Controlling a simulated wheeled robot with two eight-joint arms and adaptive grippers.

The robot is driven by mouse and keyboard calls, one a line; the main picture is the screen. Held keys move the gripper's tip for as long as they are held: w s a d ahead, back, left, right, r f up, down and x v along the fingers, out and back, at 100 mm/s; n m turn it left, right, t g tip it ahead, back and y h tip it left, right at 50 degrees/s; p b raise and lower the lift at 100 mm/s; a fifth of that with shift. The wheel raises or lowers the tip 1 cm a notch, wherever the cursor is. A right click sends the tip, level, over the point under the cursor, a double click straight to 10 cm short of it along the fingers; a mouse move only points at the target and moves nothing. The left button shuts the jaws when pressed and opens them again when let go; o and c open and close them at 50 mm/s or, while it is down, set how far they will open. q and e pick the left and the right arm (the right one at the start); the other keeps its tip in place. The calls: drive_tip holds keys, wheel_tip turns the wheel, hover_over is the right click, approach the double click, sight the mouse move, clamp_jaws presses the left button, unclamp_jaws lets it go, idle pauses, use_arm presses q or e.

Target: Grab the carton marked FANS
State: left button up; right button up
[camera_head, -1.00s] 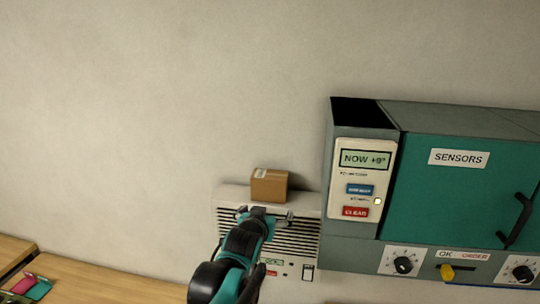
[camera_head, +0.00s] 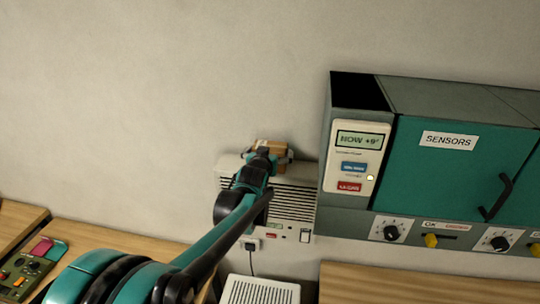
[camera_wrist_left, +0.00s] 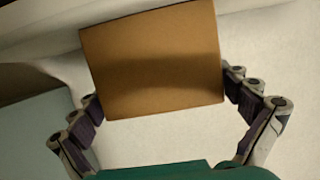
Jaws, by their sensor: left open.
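A small brown carton (camera_head: 270,146) sits on top of the white louvred wall unit (camera_head: 300,178) in the head view. No lettering on it can be read. My left gripper (camera_head: 268,156) is in front of the carton and hides much of it. In the left wrist view the carton (camera_wrist_left: 152,62) fills the middle, slightly tilted in the picture. The open fingers of my left gripper (camera_wrist_left: 165,112) stand to either side of its lower part. I cannot tell whether they touch it. My right gripper is not in view.
A grey and teal cabinet marked SENSORS (camera_head: 447,140) with a control panel (camera_head: 357,155) hangs close to the right. Wooden tabletops lie lower left (camera_head: 90,240) and lower right (camera_head: 420,284). The wall above the carton is bare.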

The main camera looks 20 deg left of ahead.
use_arm(q)
drive_tip(key=shift+w+f, duration=0.15)
drive_tip(key=shift+w, duration=0.15)
drive_tip(key=shift+s, duration=0.15)
drive_tip(key=shift+c, duration=1.3)
drive_tip(key=c, duration=0.9)
drive_tip(key=shift+o, duration=0.2)
